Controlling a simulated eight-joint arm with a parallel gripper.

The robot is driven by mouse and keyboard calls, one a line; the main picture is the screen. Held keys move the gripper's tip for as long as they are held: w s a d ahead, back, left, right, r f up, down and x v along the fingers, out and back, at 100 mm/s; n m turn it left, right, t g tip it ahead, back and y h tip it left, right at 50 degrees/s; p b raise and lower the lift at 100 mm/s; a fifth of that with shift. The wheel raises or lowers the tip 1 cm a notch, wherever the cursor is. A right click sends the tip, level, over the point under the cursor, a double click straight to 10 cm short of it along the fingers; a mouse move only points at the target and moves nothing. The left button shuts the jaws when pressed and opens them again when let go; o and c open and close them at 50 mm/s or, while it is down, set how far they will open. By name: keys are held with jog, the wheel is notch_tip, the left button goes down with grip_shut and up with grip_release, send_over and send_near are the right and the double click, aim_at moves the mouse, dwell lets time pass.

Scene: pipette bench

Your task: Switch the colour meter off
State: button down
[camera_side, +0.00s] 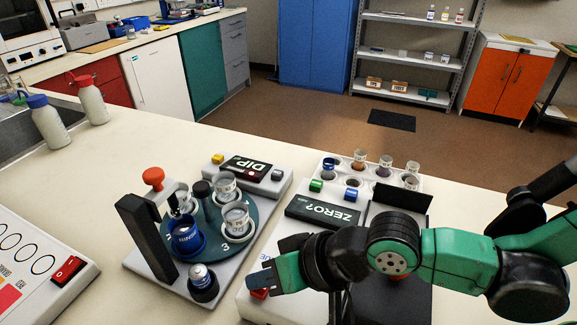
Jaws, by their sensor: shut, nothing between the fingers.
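The colour meter (248,281) is the pale housing at front centre, with a dark display (323,211) reading "ZERO?". A green button (316,186) and a blue button (351,194) sit behind the display. A red switch (259,294) shows at the meter's front left corner. My gripper (264,281) is shut and empty, with its tip right over or against this switch. I cannot tell whether they touch. My arm hides much of the meter's front and right side, and the switch's position cannot be read.
A dipping stand with a teal carousel (213,247) of cups and a "DIP" display (246,166) stands just left. A rack of sample vials (359,159) is behind the meter. Another device with a red switch (67,270) is at far left. Two bottles (90,100) stand behind it.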

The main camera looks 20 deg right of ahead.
jog(key=shift+r, duration=0.85)
notch_tip(320, 180, up, 6)
dwell(0.6)
